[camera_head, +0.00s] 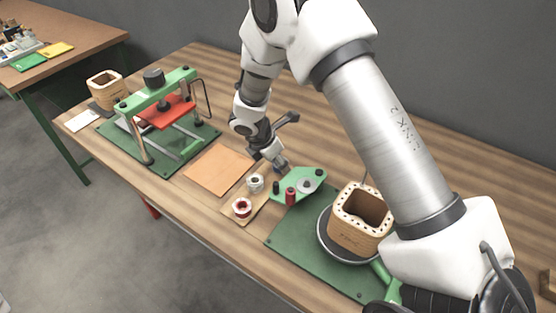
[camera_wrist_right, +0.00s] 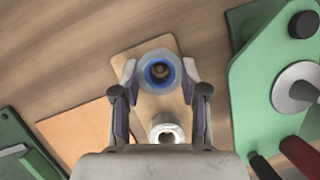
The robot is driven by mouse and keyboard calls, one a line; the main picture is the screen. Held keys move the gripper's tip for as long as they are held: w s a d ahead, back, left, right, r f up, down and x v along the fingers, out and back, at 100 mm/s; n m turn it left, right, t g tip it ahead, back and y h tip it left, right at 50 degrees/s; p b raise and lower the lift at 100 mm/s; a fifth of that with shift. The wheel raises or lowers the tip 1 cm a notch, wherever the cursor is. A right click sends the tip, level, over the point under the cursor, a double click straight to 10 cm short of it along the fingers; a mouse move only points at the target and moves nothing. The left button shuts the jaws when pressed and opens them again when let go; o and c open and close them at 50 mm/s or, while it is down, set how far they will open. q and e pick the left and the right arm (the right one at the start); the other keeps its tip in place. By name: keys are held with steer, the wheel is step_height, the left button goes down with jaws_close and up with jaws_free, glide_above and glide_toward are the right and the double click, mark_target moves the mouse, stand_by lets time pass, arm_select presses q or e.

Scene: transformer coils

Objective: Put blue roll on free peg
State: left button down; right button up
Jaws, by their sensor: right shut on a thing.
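My right gripper (camera_head: 279,163) is low over the bench, beside the green bracket. In the right wrist view, its fingers (camera_wrist_right: 158,76) are shut on the blue roll (camera_wrist_right: 158,63), a pale cylinder with a blue ring around its hole. The roll is seen end-on; I cannot tell its height over the wooden board. The green bracket (camera_head: 311,175) carries a grey disc (camera_head: 305,185) with a bare cone-shaped peg, which also shows in the right wrist view (camera_wrist_right: 298,87). My left gripper is not in view.
A small wooden board (camera_head: 236,215) holds a white-and-red roll (camera_head: 242,207) and a pale roll (camera_head: 255,183). A wooden coil block (camera_head: 360,220) stands right of the bracket. A green press (camera_head: 160,112) and an orange sheet (camera_head: 218,169) lie left.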

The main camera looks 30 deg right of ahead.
steer(key=shift+f, duration=0.3)
steer(key=o, duration=1)
steer(key=shift+c, duration=0.2)
steer(key=shift+o, duration=0.3)
steer(key=o, duration=0.3)
steer(key=shift+o, duration=0.2)
steer(key=shift+r+p, duration=2.3)
steer(key=shift+r, duration=0.2)
steer(key=shift+r, duration=0.1)
